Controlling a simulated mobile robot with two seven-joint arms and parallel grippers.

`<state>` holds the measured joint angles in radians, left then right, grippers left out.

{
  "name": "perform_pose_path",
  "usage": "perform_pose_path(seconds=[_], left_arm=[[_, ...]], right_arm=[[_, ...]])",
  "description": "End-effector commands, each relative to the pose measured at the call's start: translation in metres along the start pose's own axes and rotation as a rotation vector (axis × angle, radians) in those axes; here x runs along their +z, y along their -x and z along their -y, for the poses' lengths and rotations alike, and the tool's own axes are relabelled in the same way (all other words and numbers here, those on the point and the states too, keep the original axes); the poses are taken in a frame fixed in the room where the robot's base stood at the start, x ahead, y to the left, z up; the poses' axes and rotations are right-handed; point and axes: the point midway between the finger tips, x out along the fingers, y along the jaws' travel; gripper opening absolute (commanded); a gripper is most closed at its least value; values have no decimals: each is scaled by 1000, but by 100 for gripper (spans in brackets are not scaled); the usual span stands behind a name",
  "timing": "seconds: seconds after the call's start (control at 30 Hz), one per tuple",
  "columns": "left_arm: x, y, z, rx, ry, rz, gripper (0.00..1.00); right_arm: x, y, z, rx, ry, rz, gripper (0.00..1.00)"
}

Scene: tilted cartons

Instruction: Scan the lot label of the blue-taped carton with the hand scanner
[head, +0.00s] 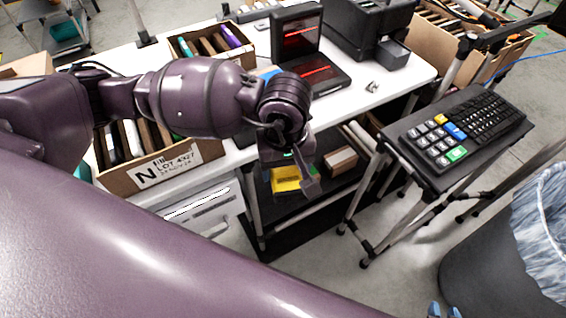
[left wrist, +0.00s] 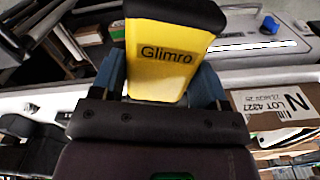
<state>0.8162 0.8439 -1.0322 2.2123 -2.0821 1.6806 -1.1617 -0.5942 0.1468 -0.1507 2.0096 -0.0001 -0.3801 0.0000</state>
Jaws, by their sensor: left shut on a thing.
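My left gripper (head: 298,172) is shut on the hand scanner, a yellow body (head: 286,181) with a black end. In the left wrist view the scanner (left wrist: 165,60) reads "Glimro" and sits between two blue finger pads. It is held in the air off the front edge of the white table. A carton (head: 182,178) with a white label (head: 165,168) reading "N LOT 4327" stands left of it, partly behind my arm. The label also shows in the left wrist view (left wrist: 272,104). I cannot make out blue tape on this carton. My right gripper (head: 443,311) shows only its blue tips, apart and empty.
The white table (head: 395,85) bears another carton (head: 215,58), a laptop-like device (head: 318,75) with red lines and a black printer (head: 362,35). A keypad stand (head: 455,135) and a lined bin (head: 490,240) stand right. Floor between table and bin is partly free.

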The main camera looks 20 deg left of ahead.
Motion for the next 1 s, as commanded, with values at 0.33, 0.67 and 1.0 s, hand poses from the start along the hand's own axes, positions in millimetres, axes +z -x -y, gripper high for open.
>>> perform_pose_path(seconds=[0.33, 0.67, 1.0], left_arm=[[-19, -2, 0, -1, 25, 0, 49], [-50, -1, 0, 0, 21, 1, 49], [-57, 0, 0, 1, 20, 1, 49]], right_arm=[[3, -2, 1, 0, -5, 1, 32], [1, -5, 2, -1, -5, -4, 32], [-3, -4, 2, -2, -1, -11, 32]])
